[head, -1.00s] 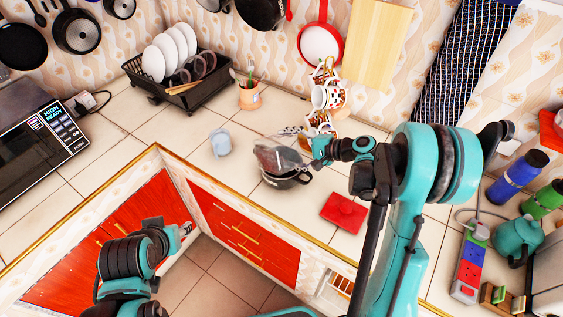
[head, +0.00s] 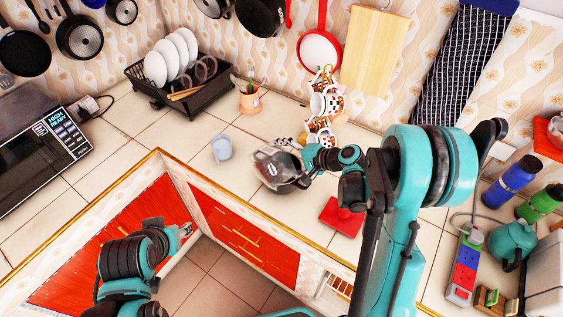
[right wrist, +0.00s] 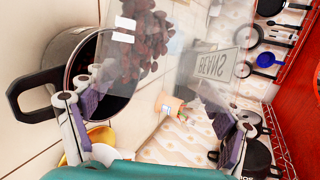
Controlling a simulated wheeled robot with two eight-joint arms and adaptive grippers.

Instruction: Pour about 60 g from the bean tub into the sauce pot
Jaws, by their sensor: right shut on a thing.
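The bean tub (head: 272,168) is a clear, see-through box with a "BEANS" label, seen mirrored in the right wrist view (right wrist: 216,66). My right gripper (head: 311,160) is shut on it and holds it tilted over the sauce pot (head: 292,186). The right wrist view shows dark red beans gathered toward one end of the tub, near the dark pot (right wrist: 48,68) with its black handle.
A red lid-like piece (head: 341,216) lies right of the pot. A light blue cup (head: 221,147) stands to the left. A rack of patterned cups (head: 325,105) stands close behind my right gripper. A dish rack (head: 165,92) and utensil pot (head: 249,99) stand farther back.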

